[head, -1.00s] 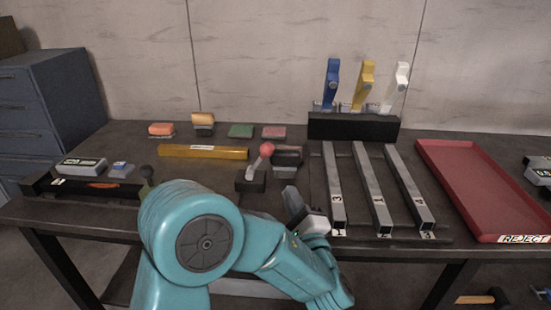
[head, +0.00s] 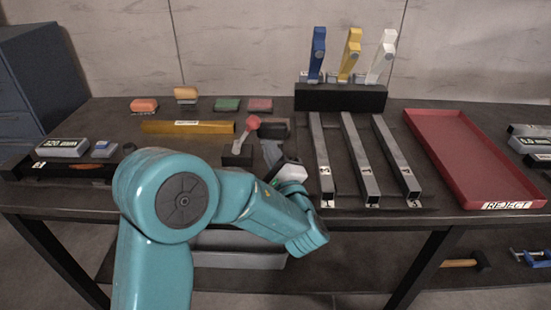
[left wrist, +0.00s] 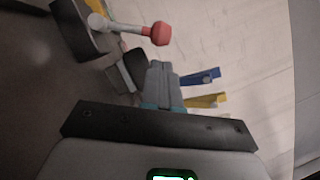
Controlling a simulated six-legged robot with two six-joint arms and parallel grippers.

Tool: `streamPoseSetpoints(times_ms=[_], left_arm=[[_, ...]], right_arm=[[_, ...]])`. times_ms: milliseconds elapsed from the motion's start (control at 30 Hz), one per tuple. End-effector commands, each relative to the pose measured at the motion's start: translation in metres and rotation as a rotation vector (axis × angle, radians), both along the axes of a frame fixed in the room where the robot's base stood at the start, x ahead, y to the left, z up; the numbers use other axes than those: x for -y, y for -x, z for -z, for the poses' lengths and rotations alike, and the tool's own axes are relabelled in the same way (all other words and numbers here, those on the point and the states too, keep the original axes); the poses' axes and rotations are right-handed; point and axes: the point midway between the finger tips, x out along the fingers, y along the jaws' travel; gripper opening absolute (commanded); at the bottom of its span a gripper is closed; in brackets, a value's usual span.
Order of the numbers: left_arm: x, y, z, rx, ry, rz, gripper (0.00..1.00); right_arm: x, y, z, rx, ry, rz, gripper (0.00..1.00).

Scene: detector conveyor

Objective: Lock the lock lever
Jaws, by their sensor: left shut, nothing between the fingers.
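The lock lever has a red ball knob (head: 253,122) on a grey rod that rises from a black block (head: 238,157) on the bench. In the left wrist view the red knob (left wrist: 159,34) and rod show at the upper left, above the fingers. My left gripper (head: 272,155) is shut and empty, just right of the lever block and apart from the knob. Its closed fingers (left wrist: 163,85) also show in the left wrist view, with a dark block partly hidden behind them. My right gripper does not show.
Three grey bars (head: 358,160) lie right of my gripper. A black rack (head: 340,97) with blue, yellow and white levers stands behind them. A red reject tray (head: 470,160) is at the right. A yellow bar (head: 187,127) and several coloured blocks lie behind and left of the lever.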

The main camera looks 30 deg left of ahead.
Motion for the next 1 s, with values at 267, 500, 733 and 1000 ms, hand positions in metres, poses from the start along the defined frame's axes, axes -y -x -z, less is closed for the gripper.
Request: streamPoseSetpoints(times_ms=[267, 500, 733, 1000], left_arm=[[-0.033, -0.026, -0.008, -0.001, 0.000, -0.003, 0.00], [-0.038, -0.031, -0.010, 0.000, 0.000, 0.001, 0.00], [-0.038, -0.031, -0.010, 0.000, 0.000, 0.001, 0.00], [-0.040, -0.029, -0.012, 0.026, 0.039, 0.000, 0.00]], right_arm=[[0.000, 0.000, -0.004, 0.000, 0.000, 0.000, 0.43], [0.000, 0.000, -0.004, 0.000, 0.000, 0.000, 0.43], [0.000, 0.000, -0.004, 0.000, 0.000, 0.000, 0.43], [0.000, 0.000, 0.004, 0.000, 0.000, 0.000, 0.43]])
